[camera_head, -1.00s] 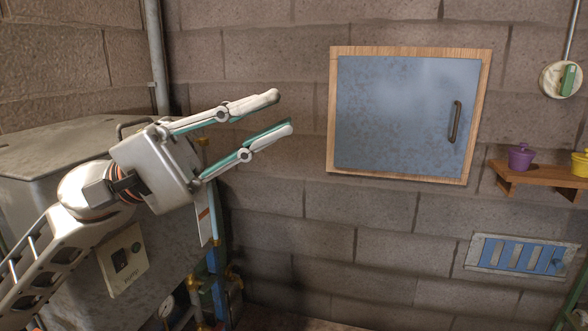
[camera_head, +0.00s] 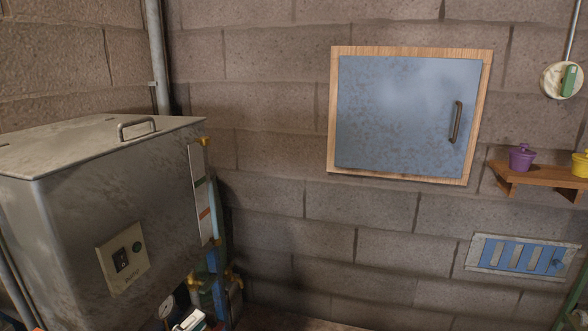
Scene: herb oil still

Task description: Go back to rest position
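Only a small white and green piece of my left gripper (camera_head: 190,321) shows, at the bottom edge in front of the metal tank. The rest of it is below the picture, so I cannot tell whether it is open or shut. Nothing held shows in the visible part. My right gripper is not in view.
A grey metal tank (camera_head: 75,205) with a lid handle, a switch panel (camera_head: 123,258) and a gauge (camera_head: 166,306) stands at left. A closed blue cabinet (camera_head: 395,115) is on the wall. A wooden shelf (camera_head: 540,175) at right holds a purple pot (camera_head: 521,158) and a yellow pot (camera_head: 580,164).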

